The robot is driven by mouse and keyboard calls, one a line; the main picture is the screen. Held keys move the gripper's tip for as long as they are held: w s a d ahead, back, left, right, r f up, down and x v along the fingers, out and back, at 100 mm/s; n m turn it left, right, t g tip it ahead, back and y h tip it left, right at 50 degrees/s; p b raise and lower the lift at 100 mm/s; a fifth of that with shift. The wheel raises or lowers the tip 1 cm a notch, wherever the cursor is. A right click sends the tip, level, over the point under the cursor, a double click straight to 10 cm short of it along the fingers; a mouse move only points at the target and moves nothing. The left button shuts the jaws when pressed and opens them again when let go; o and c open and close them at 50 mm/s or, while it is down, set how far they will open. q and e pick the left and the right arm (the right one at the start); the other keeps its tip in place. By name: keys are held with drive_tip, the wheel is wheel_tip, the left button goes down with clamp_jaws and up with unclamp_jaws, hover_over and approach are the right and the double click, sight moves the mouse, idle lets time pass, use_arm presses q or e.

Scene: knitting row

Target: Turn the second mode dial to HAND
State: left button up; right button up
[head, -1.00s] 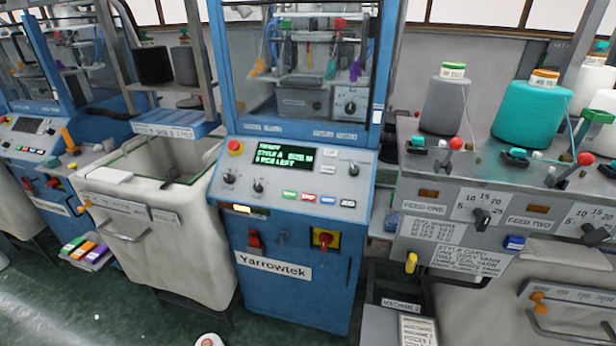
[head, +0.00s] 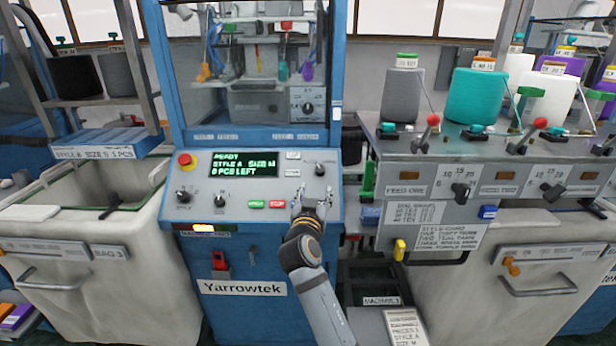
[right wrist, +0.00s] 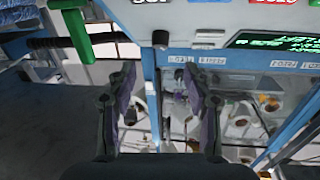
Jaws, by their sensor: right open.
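The blue Yarrowtek machine's sloped panel (head: 240,211) carries two black dials at its left, a left dial (head: 183,196) and one right of it (head: 219,202). Another black dial (head: 320,170) sits right of the green screen (head: 245,164). Which is the second mode dial, and its HAND mark, I cannot read. My right gripper (head: 310,204) is open and empty over the panel's lower right, below the right-hand dial. In the right wrist view, my open fingers (right wrist: 155,105) point toward a black knob (right wrist: 160,39), apart from it. My left gripper is out of view.
A red stop button (head: 186,160) sits at the panel's upper left. Green and red push buttons (head: 266,204) lie just left of my gripper. A green upright part (head: 368,180) and the yarn feed unit (head: 440,195) stand to the right. A fabric bin (head: 90,270) stands left.

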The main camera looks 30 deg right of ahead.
sight(319, 173)
drive_tip(key=p+x, duration=0.2)
drive_tip(key=x, duration=0.8)
drive_tip(key=shift+w+d, duration=0.1)
drive_tip(key=shift+w, duration=0.1)
drive_tip(key=shift+c, duration=0.4)
